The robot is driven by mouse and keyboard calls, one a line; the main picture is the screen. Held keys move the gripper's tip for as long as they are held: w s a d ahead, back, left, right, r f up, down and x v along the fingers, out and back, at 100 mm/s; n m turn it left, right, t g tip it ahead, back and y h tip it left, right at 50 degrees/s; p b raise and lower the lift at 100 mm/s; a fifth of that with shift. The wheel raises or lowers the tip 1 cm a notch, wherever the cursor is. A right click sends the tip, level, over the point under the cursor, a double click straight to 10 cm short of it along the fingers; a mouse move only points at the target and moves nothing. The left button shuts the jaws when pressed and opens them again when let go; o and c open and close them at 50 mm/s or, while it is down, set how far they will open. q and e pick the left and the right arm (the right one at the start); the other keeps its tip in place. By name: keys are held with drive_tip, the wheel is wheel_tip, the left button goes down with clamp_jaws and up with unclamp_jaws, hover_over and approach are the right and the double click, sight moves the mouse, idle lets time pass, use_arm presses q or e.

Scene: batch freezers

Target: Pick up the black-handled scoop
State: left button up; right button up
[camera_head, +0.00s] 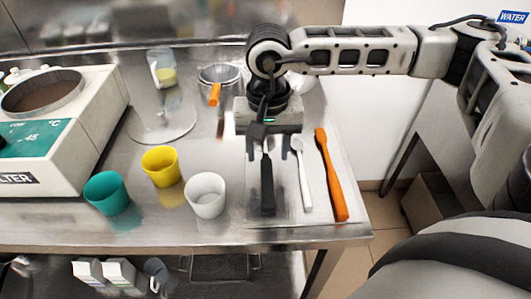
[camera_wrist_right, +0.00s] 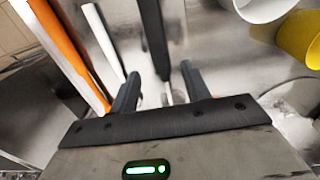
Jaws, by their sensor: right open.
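The black-handled scoop lies on the worktop mat in the head view, its black handle (camera_head: 267,188) pointing to the front edge. The handle also shows in the wrist view (camera_wrist_right: 154,40), running down toward the gap between the fingers. Its thin metal part shows between the fingers there, and the rest of its far end is hidden. My right gripper (camera_head: 261,132) points down at the far end of the scoop. In the wrist view its two fingers (camera_wrist_right: 160,85) stand apart with nothing clamped. I cannot tell the height above the scoop. My left gripper is not in view.
A white utensil (camera_head: 302,172) and an orange spatula (camera_head: 331,178) lie right of the scoop. White (camera_head: 205,196), yellow (camera_head: 161,167) and teal (camera_head: 107,193) cups stand left. A metal pot (camera_head: 219,76) and a clear pitcher (camera_head: 162,68) stand behind. A freezer machine (camera_head: 90,120) fills the left.

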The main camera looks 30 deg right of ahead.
sight(266, 163)
wheel_tip(266, 163, down, 4)
drive_tip(key=shift+w+a+f+p, duration=0.1)
drive_tip(key=shift+f+p, duration=0.15)
drive_tip(key=shift+p, duration=0.15)
clamp_jaws()
drive_tip(key=shift+r, duration=0.15)
